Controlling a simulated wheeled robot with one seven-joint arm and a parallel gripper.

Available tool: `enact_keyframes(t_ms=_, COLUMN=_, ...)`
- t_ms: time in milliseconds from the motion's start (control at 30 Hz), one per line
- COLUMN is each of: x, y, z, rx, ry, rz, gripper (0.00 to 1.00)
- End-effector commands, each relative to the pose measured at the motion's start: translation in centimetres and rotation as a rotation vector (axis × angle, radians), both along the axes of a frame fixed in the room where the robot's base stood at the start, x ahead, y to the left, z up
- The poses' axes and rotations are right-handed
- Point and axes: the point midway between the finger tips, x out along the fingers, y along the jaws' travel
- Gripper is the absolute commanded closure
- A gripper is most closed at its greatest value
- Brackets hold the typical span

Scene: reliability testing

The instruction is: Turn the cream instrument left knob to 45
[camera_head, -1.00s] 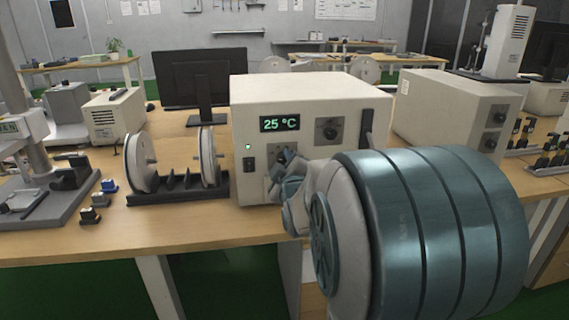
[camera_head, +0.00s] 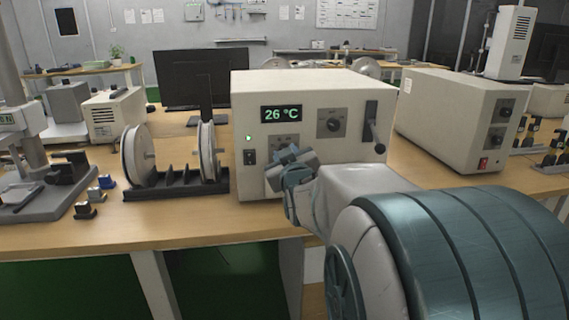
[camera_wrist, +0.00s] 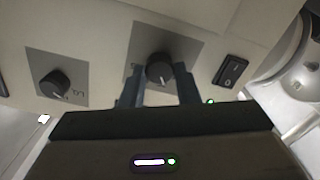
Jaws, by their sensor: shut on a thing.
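The cream instrument (camera_head: 350,98) stands on the bench in the middle of the head view. Its display (camera_head: 281,113) reads 26 °C in green. Its left knob (camera_wrist: 158,69) is dark and round with a pale pointer line, and shows in the wrist view between the fingers of my gripper (camera_wrist: 160,86). My gripper (camera_head: 287,165) is shut on this knob, one finger on each side; in the head view it hides most of the knob. The right knob (camera_head: 333,125) is clear of the gripper and also shows in the wrist view (camera_wrist: 54,84).
A lever (camera_head: 376,135) sticks out at the instrument's right front. A black switch (camera_head: 250,157) is left of the held knob. A rack with white reels (camera_head: 137,153) stands close on the left. Another cream instrument (camera_head: 455,115) stands to the right. The bench's front strip is bare.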

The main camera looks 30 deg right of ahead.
Motion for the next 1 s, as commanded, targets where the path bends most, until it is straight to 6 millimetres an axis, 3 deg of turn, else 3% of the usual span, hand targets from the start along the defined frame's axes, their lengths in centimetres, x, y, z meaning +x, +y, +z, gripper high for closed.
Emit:
enact_keyframes(t_ms=600, x=-0.03, y=-0.02, z=-0.65, rx=0.561, ry=-0.154, rz=0.0, gripper=0.94)
enact_keyframes(t_ms=1000, x=-0.03, y=-0.09, z=-0.61, rx=0.836, ry=-0.232, rz=-0.002, gripper=0.94)
